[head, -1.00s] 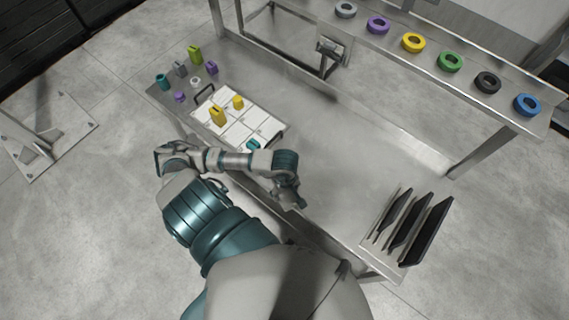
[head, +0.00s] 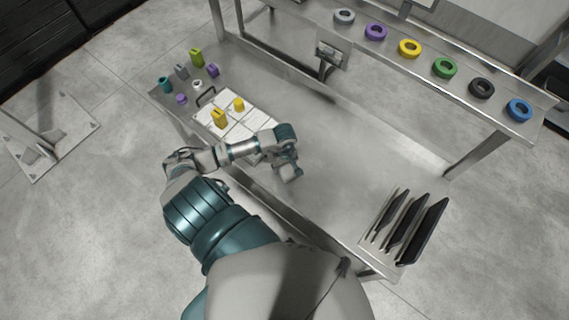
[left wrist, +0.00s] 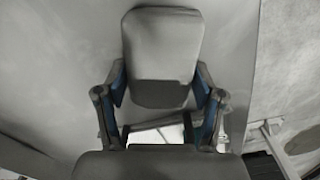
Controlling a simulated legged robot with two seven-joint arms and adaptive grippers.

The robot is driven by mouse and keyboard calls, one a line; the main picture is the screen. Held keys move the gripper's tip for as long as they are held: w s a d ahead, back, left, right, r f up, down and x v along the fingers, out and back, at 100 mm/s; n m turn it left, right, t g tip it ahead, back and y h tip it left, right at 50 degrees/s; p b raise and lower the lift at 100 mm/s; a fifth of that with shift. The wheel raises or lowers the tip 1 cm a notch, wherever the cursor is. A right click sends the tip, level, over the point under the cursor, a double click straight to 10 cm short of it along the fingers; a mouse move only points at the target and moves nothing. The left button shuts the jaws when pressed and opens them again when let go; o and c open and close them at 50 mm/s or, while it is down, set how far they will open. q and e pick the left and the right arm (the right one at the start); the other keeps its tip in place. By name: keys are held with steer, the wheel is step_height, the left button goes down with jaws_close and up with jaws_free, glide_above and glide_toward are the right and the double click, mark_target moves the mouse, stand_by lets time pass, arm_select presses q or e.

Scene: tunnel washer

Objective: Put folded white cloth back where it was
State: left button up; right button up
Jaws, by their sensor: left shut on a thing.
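My left gripper (head: 290,174) hangs over the near middle of the steel table, right of the white gridded board. In the left wrist view its two blue-padded fingers (left wrist: 161,88) are shut on the sides of a pale, rounded block, which I take to be the folded white cloth (left wrist: 163,45). In the head view I cannot make out the cloth, as the gripper hides it. I cannot tell whether it touches the table. My right gripper is not in view.
The white board (head: 222,98) at left bears yellow pieces; several small coloured items stand behind it. A rack with dark upright plates (head: 408,222) stands at the right end. A raised shelf (head: 428,56) with coloured rings runs along the back. The table middle (head: 345,150) is bare.

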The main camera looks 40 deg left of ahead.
arm_select(q)
steer(key=o, duration=1.1)
step_height(320, 180, up, 12)
steer(key=b, duration=0.1)
